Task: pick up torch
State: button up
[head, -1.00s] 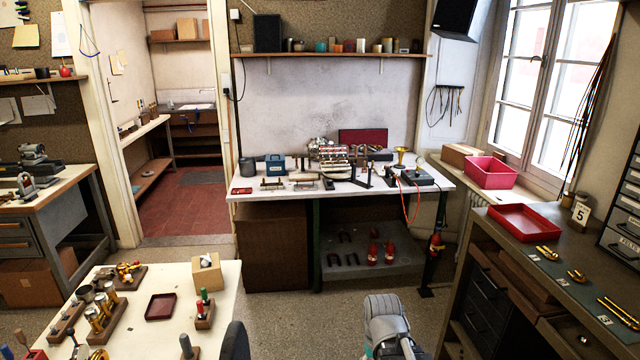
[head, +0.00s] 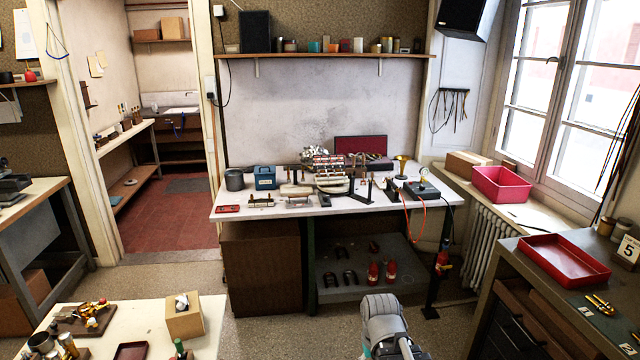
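I cannot pick out the torch with certainty at this distance. An orange hose (head: 407,222) hangs in a loop over the front of the white workbench (head: 330,203), near its right end. A small red and yellow item (head: 442,262) is at the bench's right front leg; I cannot tell whether it is the torch. A dark box with a gauge (head: 421,190) sits on the bench's right end, beside a brass funnel-shaped piece (head: 402,164). A grey part of my arm shows at the bottom centre, well short of the bench. My gripper's fingers are not visible.
A dark counter with a red tray (head: 564,260) stands at the right. Open floor (head: 270,335) lies before the workbench. Red bottles (head: 373,272) stand on its lower shelf.

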aim_at(391, 183)
jog(key=z, duration=0.05)
jog(key=i, duration=2.9)
jog(key=z, duration=1.45)
